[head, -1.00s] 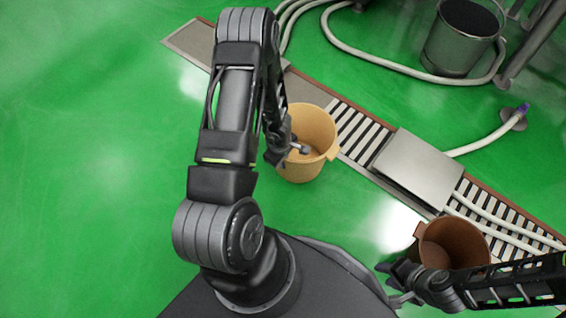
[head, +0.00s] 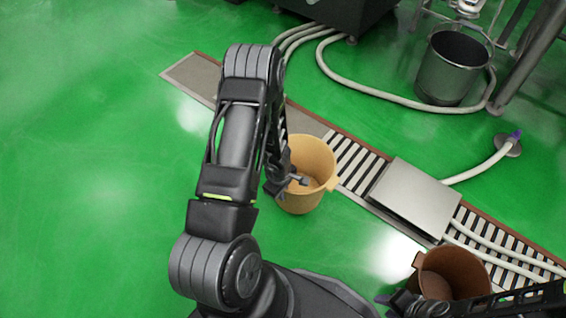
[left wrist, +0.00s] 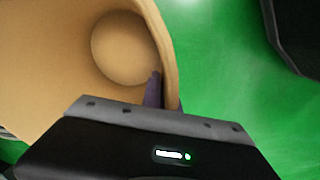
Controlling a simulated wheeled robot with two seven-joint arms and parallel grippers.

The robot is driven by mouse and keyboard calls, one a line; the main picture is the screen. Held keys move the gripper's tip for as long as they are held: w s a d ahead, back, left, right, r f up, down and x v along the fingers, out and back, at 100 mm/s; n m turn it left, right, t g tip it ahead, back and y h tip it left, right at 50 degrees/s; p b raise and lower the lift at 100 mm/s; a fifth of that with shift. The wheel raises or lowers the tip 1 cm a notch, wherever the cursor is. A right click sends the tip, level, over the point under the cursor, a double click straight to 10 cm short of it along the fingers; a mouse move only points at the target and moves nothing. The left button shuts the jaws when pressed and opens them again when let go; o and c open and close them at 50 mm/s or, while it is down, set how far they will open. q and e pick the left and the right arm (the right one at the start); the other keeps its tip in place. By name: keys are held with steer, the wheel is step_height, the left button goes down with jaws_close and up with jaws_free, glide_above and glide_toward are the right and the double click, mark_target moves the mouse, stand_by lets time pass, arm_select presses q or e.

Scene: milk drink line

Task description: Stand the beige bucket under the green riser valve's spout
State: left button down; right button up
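The beige bucket (head: 318,155) is upright beside the floor drain, left of the steel plate; I cannot tell whether it touches the floor. My left gripper (head: 297,182) is at its near left rim. In the left wrist view the bucket (left wrist: 60,60) fills the upper left, and one finger of the left gripper (left wrist: 154,90) lies inside against the wall. No green riser valve or spout is discernible.
The slatted drain (head: 355,162) runs diagonally, with a steel plate (head: 412,197) over it. A steel bucket (head: 450,75), white hoses (head: 365,85) and a dark machine (head: 340,12) stand or lie beyond. The green floor at left is clear.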

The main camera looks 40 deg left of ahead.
arm_select(q)
steer(key=shift+w+d+r, duration=0.2)
steer(key=shift+w+d, duration=0.3)
steer(key=shift+w, duration=0.15)
steer(key=m, duration=0.8)
glide_toward(332, 168)
steer(key=shift+h, duration=0.4)
steer(key=s+f, duration=0.1)
steer(key=s+d+f, duration=0.1)
steer(key=s+f, duration=0.1)
steer(key=shift+d+f, duration=0.25)
steer(key=shift+d, duration=0.1)
steer(key=w+d+r+m, duration=0.2)
steer(key=r+m, duration=0.1)
steer(key=r, duration=0.5)
steer(key=w+d+r+m, duration=0.2)
steer(key=w+r+m, duration=0.1)
steer(key=r, duration=0.6)
steer(key=w+d+r+m+g, duration=0.1)
steer(key=w+d+r+m, duration=0.1)
steer(key=r, duration=0.7)
steer(key=shift+w+d+m, duration=0.25)
steer(key=shift+w+m, duration=0.5)
steer(key=shift+m, duration=0.45)
steer(key=shift+d+r, duration=0.1)
